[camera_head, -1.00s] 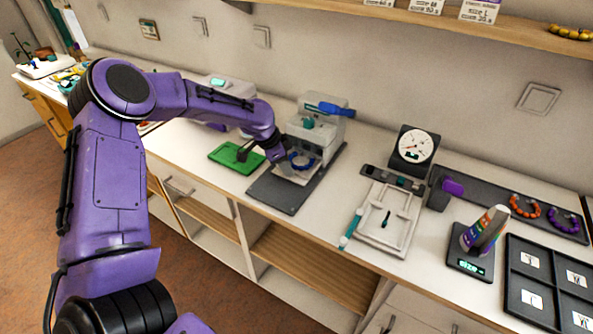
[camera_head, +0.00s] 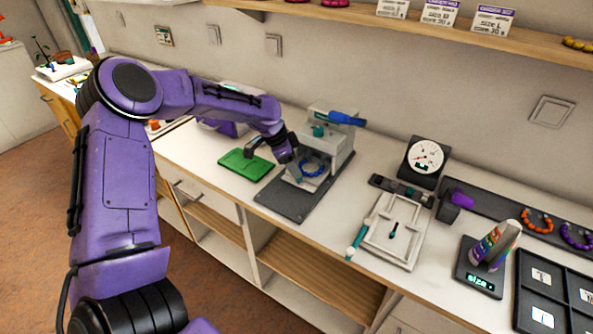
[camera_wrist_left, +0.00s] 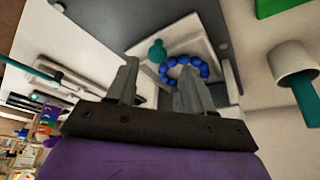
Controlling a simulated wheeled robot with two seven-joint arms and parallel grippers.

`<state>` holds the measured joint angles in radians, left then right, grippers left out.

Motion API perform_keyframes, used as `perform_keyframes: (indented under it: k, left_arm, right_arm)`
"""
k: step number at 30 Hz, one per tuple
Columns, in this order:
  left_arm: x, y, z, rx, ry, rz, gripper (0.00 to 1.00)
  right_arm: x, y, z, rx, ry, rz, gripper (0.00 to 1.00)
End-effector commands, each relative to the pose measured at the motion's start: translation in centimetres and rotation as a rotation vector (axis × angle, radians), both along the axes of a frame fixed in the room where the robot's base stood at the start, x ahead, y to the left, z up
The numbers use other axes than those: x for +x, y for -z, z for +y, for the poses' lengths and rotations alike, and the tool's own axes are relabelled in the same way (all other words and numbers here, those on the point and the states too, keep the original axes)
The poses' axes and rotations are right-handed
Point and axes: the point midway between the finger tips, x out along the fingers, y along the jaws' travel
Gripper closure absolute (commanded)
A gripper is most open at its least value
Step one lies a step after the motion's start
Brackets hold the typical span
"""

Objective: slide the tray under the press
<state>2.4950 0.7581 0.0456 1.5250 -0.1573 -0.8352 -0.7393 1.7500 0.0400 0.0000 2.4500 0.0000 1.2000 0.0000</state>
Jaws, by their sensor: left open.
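The press (camera_head: 333,150) is a pale grey machine with a blue lever, standing on a dark base plate on the counter. A small white tray (camera_head: 322,181) with a ring of blue beads is at its front, seemingly partly beneath the press head. In the left wrist view the tray (camera_wrist_left: 200,47) shows the blue bead ring (camera_wrist_left: 184,71) and a teal knob (camera_wrist_left: 157,50). My left gripper (camera_head: 294,168) is at the tray's left side. Its fingers (camera_wrist_left: 158,72) are apart, with the knob appearing between the tips; contact cannot be told. My right gripper is out of view.
A green board (camera_head: 246,165) lies left of the press. A white frame tray (camera_head: 398,238), a dial gauge (camera_head: 425,157), a size display (camera_head: 480,278) and a black compartment tray (camera_head: 545,290) stand to the right. A shelf (camera_head: 420,27) runs above.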

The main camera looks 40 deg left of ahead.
Motion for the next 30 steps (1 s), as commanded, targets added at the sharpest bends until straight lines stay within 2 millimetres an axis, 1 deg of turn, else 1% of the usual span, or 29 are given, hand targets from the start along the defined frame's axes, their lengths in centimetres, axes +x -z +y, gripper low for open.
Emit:
perform_keyframes:
  k: [1,3,6,10,14,30]
  left_arm:
    - [-0.3,-1.4,0.3,0.0,0.001,-0.007,0.49]
    - [-0.7,-2.9,0.8,0.0,-0.001,-0.006,0.49]
    - [-1.4,-4.8,1.3,0.0,0.0,-0.005,0.49]
    - [-1.9,-6.3,1.7,-0.001,-0.001,-0.002,0.49]
    - [-2.1,-6.8,1.8,-0.001,-0.001,0.001,0.49]
    - [-2.0,-6.8,1.8,0.0,-0.001,0.0,0.49]
  right_arm:
    - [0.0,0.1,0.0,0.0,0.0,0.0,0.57]
    - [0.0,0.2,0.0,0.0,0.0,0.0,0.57]
    - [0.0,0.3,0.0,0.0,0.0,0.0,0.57]
    - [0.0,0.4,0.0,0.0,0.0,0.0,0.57]
    - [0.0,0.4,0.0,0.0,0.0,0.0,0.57]
    - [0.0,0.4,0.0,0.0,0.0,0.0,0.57]
